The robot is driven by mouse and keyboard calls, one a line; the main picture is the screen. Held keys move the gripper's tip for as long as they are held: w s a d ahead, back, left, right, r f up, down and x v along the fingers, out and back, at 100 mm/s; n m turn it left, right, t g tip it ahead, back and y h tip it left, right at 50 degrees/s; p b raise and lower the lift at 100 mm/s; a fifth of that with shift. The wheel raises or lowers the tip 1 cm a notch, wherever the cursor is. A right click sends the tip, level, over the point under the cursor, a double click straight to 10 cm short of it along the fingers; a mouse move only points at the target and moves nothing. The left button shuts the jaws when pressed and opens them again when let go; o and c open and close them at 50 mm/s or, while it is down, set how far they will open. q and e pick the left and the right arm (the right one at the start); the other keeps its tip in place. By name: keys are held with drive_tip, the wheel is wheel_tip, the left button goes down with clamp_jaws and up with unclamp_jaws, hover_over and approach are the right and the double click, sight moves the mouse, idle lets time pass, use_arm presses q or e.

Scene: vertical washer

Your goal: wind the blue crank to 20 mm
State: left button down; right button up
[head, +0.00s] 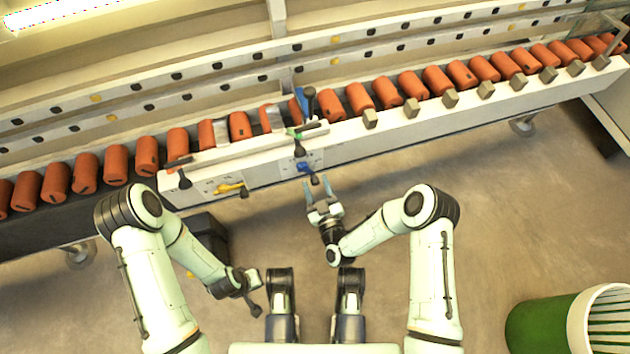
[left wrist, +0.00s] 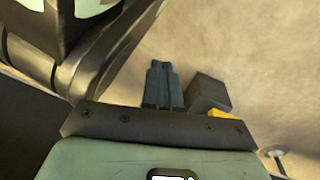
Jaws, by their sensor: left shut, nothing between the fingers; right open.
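Whether a finger touches the crank I cannot tell. My left gripper (head: 255,292) hangs low, away from the panel. In the left wrist view its fingers (left wrist: 160,85) are shut together with nothing between them. Any millimetre scale is too small to read.
A yellow crank (head: 230,188) sits left of the blue one, and a green crank (head: 294,133) above it. The floor between is clear.

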drive_tip(key=shift+x, duration=0.95)
use_arm(q)
drive_tip(key=shift+s+f, duration=0.35)
drive_tip(key=shift+s, duration=0.2)
use_arm(e)
drive_tip(key=shift+c, duration=0.3)
clamp_jaws()
